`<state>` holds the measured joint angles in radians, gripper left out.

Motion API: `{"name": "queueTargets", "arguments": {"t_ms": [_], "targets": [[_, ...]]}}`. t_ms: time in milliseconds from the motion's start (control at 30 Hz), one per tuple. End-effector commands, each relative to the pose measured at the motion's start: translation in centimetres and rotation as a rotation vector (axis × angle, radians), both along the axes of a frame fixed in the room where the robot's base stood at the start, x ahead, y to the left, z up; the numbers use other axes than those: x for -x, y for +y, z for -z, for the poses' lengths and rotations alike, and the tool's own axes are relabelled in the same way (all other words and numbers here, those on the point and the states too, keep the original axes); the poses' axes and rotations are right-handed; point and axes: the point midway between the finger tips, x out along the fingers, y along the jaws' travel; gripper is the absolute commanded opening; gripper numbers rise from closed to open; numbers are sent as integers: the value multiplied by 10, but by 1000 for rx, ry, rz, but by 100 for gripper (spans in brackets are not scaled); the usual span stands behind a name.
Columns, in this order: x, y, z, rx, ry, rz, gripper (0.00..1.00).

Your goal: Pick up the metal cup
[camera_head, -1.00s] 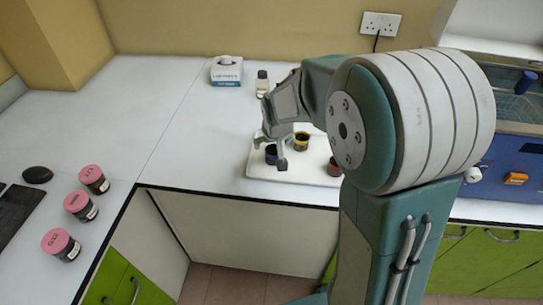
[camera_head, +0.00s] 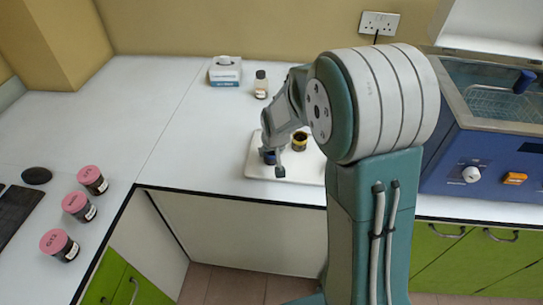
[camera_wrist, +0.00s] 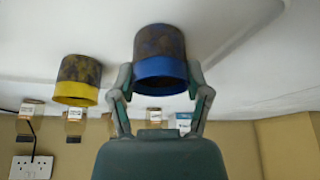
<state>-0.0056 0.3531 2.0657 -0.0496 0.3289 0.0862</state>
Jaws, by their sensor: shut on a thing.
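The metal cup with a blue band (camera_head: 269,157) is on or just above the white tray (camera_head: 252,170), partly hidden by my gripper (camera_head: 272,160). In the wrist view this dark, mottled cup (camera_wrist: 160,42) sits between the two fingers of my gripper (camera_wrist: 161,80), which are shut on its blue-banded end. I cannot tell whether its base touches the tray. A similar cup with a yellow band (camera_head: 300,142) stands beside it on the tray; it also shows in the wrist view (camera_wrist: 80,72).
A blue machine (camera_head: 490,140) stands on the right. A tissue box (camera_head: 225,72) and a small bottle (camera_head: 261,85) are behind the tray. Several pink-lidded jars, one at the front (camera_head: 59,244), line the left counter. The counter left of the tray is clear.

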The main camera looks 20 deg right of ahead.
Motion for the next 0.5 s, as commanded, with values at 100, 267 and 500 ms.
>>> {"name": "queueTargets", "arguments": {"t_ms": [100,267,500], "targets": [[1,0,1,0,3,0,15],[1,0,0,0,3,0,15],[0,0,-22,0,-2,0,15]]}}
